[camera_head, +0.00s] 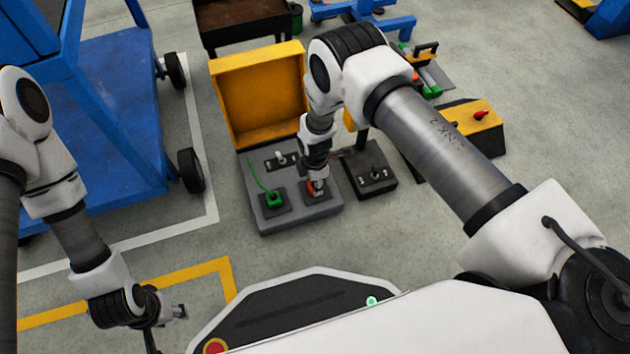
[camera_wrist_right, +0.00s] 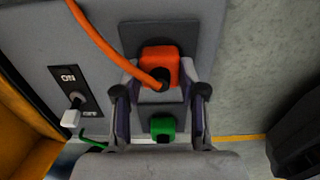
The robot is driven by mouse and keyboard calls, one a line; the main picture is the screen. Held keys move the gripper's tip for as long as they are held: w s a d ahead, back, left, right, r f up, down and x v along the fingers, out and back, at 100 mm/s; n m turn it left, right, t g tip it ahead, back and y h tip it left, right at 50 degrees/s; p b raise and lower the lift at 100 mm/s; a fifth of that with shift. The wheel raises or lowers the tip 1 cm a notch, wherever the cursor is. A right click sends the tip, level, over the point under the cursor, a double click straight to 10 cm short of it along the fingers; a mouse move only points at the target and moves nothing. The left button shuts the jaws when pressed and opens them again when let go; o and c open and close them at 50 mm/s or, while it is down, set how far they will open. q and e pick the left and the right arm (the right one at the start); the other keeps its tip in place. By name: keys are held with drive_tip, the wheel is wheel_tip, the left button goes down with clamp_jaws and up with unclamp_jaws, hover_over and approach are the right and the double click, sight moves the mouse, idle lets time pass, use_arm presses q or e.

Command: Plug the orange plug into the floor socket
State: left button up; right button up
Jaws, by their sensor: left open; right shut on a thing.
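The orange plug (camera_wrist_right: 158,62) is between the fingers of my right gripper (camera_head: 317,182), which is shut on it. In the right wrist view, an orange cable (camera_wrist_right: 92,40) leads off to the upper left. The plug is at a dark socket plate (camera_wrist_right: 140,32) on the grey floor box (camera_head: 285,223); I cannot tell how deep it sits. A green plug (camera_head: 273,199) with a green cable sits on the other socket plate, to the left. My left gripper (camera_head: 168,325) is open and empty, low at the left, away from the box.
The box's yellow lid (camera_head: 262,93) stands open behind it. An ON/OFF switch (camera_wrist_right: 74,108) is on the panel. A dark box with a lever (camera_head: 372,181) stands close on the right. A blue cart (camera_head: 105,150) is at the left. Floor in front is clear.

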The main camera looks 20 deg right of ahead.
drive_tip(key=o, duration=1.1)
drive_tip(key=shift+o, duration=0.2)
wheel_tip(320, 180, up, 12)
